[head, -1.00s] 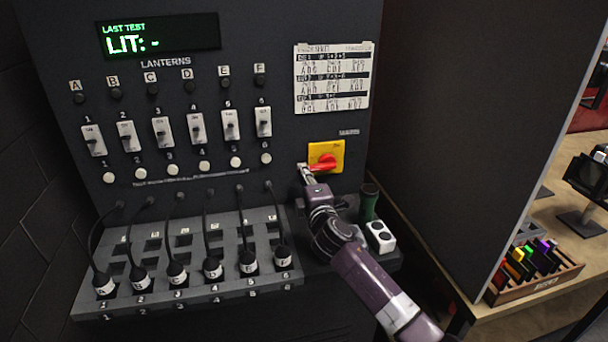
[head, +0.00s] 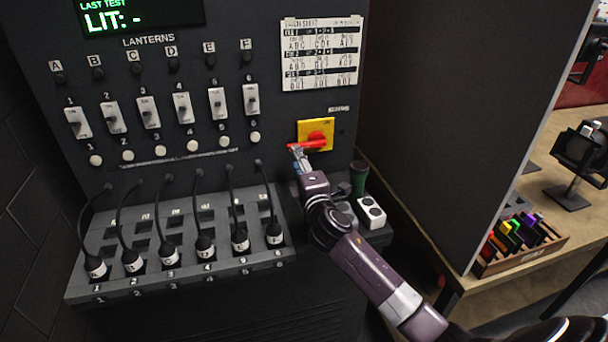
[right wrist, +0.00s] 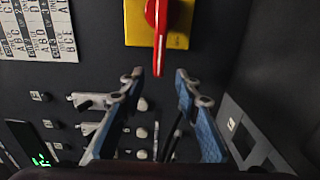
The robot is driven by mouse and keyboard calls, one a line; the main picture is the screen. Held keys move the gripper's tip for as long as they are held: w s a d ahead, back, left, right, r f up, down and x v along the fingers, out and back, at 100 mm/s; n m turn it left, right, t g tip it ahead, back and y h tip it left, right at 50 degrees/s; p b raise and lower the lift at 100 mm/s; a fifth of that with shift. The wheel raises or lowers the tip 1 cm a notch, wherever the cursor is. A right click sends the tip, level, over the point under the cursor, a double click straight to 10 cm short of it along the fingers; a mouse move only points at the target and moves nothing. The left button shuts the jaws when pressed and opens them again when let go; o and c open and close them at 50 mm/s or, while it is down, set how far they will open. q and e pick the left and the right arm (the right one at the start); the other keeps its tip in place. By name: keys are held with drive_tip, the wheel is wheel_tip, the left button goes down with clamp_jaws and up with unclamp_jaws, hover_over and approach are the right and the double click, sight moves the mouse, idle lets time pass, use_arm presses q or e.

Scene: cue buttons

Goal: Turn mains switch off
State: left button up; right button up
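The mains switch is a yellow plate (head: 316,134) with a red rotary handle (head: 308,145), low on the right of the dark panel. The handle points left in the head view. My right gripper (head: 297,155) is just below the handle's left end there. In the right wrist view my right gripper (right wrist: 158,77) is open, with the tip of the red handle (right wrist: 160,30) at the gap between its fingertips. Nothing is gripped, and I cannot tell whether a finger touches the handle. My left gripper is not in view.
The panel holds a row of white lantern switches (head: 181,108) and a paper chart (head: 320,53). Cables plug into a grey sloped patch board (head: 185,275) at lower left. A green cylinder (head: 358,178) and a white two-button box (head: 371,212) stand right of my gripper.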

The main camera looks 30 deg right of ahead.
drive_tip(key=v, duration=0.8)
drive_tip(key=shift+w, duration=0.1)
